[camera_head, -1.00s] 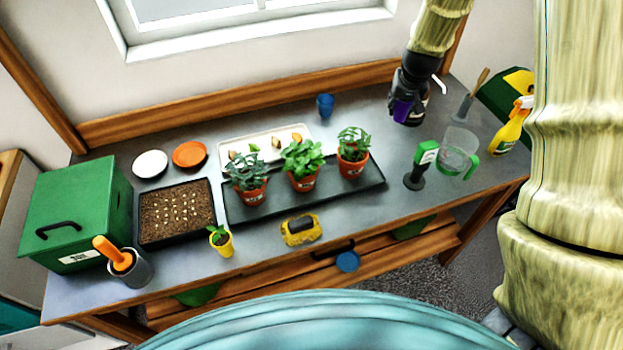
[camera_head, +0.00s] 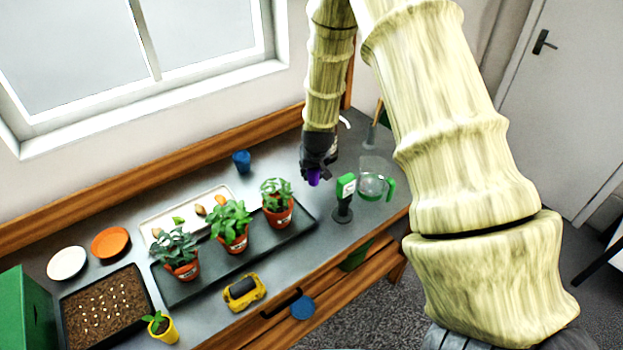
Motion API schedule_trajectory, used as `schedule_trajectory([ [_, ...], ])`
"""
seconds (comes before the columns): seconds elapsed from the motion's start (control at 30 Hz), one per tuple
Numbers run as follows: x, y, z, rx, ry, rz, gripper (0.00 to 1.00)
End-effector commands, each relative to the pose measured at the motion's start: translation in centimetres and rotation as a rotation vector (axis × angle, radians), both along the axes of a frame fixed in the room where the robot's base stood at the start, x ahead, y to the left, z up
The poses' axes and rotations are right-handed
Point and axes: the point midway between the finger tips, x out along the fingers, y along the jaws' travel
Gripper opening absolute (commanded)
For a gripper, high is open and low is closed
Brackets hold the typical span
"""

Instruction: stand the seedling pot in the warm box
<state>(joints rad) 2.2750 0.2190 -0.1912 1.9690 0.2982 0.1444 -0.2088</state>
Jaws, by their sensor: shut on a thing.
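A small yellow pot with a green seedling (camera_head: 160,327) stands upright at the front left of the bench, in front of the soil tray. The green box (camera_head: 26,312) is at the left edge and mostly cut off, so its label and handle are out of frame. My gripper (camera_head: 315,174) is at the right part of the bench, far from both. It is shut on a small purple object (camera_head: 314,178), mostly hidden by the fingers. I cannot tell whether this object touches the bench.
Three terracotta pots stand on a black tray (camera_head: 296,232). A green-topped black device (camera_head: 344,198) and a clear jug (camera_head: 372,183) are close right of my gripper. A blue cup (camera_head: 241,162) stands left of it. A yellow object (camera_head: 243,291) lies at the front.

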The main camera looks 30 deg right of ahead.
Motion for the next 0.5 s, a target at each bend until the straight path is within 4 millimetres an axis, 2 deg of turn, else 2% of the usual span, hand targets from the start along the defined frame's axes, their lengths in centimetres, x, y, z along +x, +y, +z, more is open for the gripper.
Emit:
schedule_trajectory([
  [0.5, 0.0, 0.0, -4.0, 0.000, 0.000, 0.001, 0.08],
])
